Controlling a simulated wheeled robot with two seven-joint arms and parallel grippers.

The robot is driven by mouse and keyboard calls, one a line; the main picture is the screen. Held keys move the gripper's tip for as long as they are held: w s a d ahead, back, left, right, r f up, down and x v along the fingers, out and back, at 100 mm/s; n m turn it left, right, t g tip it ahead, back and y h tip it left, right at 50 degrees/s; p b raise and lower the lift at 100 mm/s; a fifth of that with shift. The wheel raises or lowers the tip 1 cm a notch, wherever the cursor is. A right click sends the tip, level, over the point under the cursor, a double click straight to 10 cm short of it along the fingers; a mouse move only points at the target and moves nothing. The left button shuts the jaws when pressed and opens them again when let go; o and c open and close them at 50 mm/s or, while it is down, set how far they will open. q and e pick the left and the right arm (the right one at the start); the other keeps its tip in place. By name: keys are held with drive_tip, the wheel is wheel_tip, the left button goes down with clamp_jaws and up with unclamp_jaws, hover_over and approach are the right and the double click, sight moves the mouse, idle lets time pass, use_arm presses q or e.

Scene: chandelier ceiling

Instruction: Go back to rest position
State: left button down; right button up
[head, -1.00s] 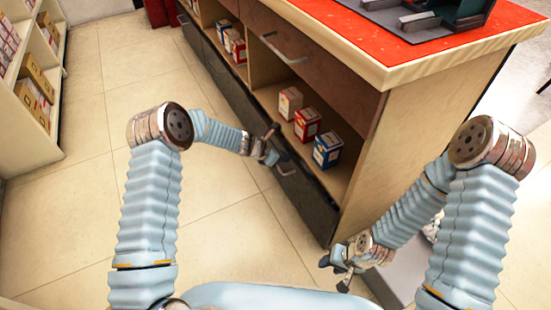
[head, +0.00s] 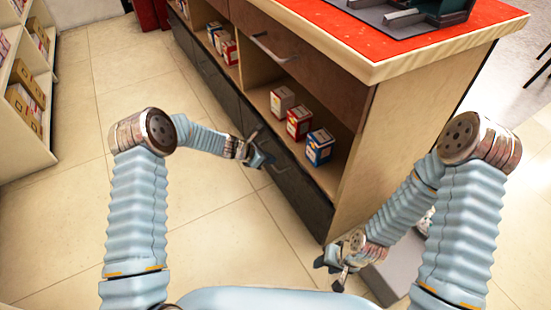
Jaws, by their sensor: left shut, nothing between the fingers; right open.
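My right gripper (head: 332,277) is low at the front, beside the near corner of the counter. It is open and empty, with its fingers pointing to the left.
The counter has a red top (head: 425,20) and an open shelf with a white-and-red box (head: 282,101), a red box (head: 299,121) and a blue box (head: 319,147). Shelving (head: 25,95) stands at far left. The tiled floor (head: 75,215) between is clear.

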use_arm(q)
drive_tip(key=v, duration=1)
drive_tip(key=shift+p, duration=0.35)
drive_tip(key=s+f+m+g+y+p, duration=0.1)
drive_tip(key=s+f+m, duration=0.2)
drive_tip(key=s+m, duration=0.4)
drive_tip(key=s+f+m+g+y, duration=0.1)
drive_tip(key=s+f+m, duration=0.2)
drive_tip(key=s+m, duration=0.5)
drive_tip(key=s+f+m+g+y+p, duration=0.1)
drive_tip(key=s+m, duration=0.6)
drive_tip(key=s, duration=0.8)
wheel_tip(320, 180, down, 3)
drive_tip(key=shift+s+d+r+m+g+p, duration=0.15)
drive_tip(key=shift+s+d+m+g+p, duration=0.2)
drive_tip(key=shift+g, duration=0.25)
